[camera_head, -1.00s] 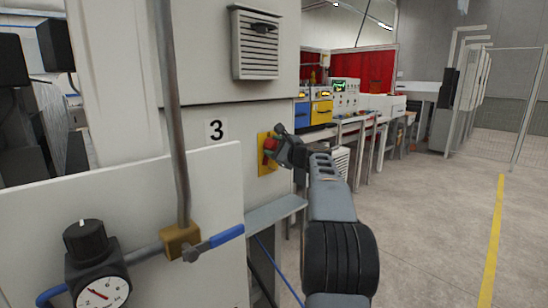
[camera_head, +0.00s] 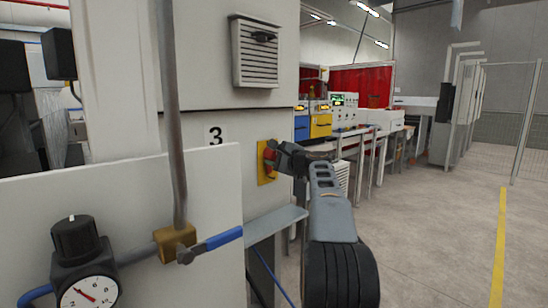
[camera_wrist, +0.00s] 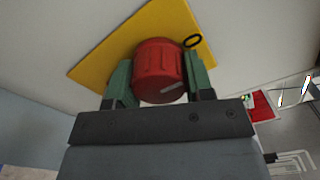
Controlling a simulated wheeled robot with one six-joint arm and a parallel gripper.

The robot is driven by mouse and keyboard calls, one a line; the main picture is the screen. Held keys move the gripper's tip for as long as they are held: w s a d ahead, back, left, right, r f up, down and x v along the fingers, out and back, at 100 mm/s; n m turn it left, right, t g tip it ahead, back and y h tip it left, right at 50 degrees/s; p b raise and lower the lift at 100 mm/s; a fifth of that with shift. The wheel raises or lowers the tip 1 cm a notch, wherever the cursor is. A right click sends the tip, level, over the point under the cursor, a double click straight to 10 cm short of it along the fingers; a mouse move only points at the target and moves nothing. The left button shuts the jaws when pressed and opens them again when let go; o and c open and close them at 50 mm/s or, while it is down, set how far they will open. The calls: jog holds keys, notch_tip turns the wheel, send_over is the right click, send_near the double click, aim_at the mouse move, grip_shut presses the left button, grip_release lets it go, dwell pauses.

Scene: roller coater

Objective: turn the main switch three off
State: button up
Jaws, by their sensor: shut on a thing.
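The main switch is a red rotary knob (camera_wrist: 158,70) on a yellow plate (camera_wrist: 105,57), seen close in the wrist view. My gripper (camera_wrist: 160,82) is shut on the knob, one greenish finger on each side. A pale mark shows on the knob's face, slanting in the wrist view. In the head view my gripper (camera_head: 277,158) partly covers the knob.
A pipe with a blue-handled valve (camera_head: 215,240) and a pressure gauge (camera_head: 90,292) stand at the left front. A grey ledge (camera_head: 268,224) juts out below the switch. The floor (camera_head: 430,240) to the right is free.

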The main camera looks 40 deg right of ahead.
jog(key=o, duration=0.9)
jog(key=s, duration=0.4)
jog(key=s+d+b, duration=0.1)
jog(key=s, duration=0.4)
jog(key=s+d, duration=0.1)
jog(key=s, duration=0.3)
jog(key=shift+s+b, duration=0.35)
jog(key=shift+b, duration=0.05)
jog(key=shift+a, duration=0.2)
